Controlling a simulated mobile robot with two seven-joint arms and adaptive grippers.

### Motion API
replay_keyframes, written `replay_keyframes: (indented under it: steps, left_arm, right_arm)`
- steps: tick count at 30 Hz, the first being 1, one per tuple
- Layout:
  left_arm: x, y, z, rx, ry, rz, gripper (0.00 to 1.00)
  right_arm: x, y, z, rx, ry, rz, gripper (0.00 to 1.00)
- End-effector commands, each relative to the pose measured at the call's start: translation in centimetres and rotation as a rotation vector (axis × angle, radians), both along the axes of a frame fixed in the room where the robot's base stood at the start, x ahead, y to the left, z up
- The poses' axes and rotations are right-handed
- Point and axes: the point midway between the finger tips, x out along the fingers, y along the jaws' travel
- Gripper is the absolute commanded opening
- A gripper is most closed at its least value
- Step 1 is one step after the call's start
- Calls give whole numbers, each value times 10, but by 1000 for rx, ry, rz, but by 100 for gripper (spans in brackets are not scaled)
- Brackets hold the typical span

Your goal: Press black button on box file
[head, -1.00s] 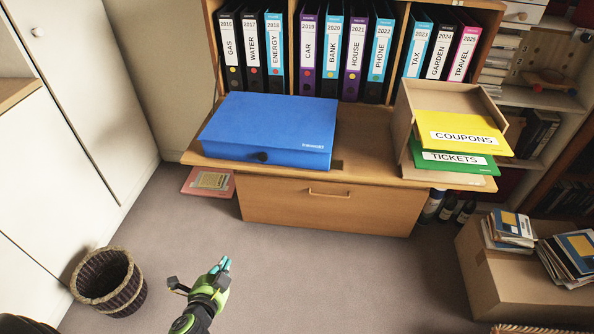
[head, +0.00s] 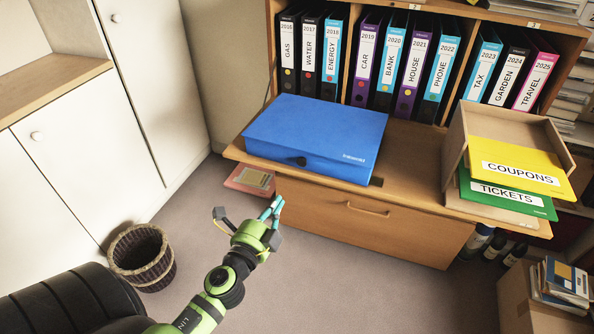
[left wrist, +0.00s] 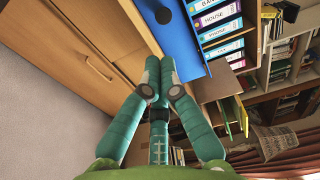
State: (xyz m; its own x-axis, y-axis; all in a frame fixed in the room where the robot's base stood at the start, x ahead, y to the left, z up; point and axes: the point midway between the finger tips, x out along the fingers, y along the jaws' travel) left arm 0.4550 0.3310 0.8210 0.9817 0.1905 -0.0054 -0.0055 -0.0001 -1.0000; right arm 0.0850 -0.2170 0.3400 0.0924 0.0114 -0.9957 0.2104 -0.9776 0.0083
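The blue box file (head: 318,135) lies flat on the wooden desk surface. Its round black button (head: 299,161) is on the front face, left of centre. My left gripper (head: 273,205) is in front of and below the box file, apart from it. Its teal fingers are together with nothing between them. In the left wrist view, the fingertips (left wrist: 160,66) point towards the blue box (left wrist: 182,45), and the black button (left wrist: 163,15) shows above them. My right gripper is not in view.
The desk (head: 408,143) has a closed drawer (head: 365,222) below its front edge. Labelled binders (head: 393,60) stand behind the box. A letter tray (head: 458,148) with yellow and green folders is on the right. A wicker basket (head: 143,262) stands on the floor.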

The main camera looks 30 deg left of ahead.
Motion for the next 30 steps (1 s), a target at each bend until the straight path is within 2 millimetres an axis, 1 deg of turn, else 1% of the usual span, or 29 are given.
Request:
replay_keyframes:
  steps: [1,6,12,15,18,21,24,30]
  left_arm:
    - [10,2,4,2,-3,0,0]
    - [45,9,4,3,-3,1,0]
    - [86,17,3,1,-3,1,0]
    - [102,20,2,0,-2,2,0]
    - [113,22,0,-1,-1,2,0]
    - [121,24,0,0,-1,0,0]
    - [124,24,0,0,0,0,0]
    - [125,24,0,0,0,0,0]
  right_arm:
    - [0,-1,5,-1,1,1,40]
    - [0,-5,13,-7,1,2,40]
    - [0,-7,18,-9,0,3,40]
    - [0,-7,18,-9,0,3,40]
    - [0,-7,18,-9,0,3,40]
    - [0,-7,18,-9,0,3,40]
    - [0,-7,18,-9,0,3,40]
    - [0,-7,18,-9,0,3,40]
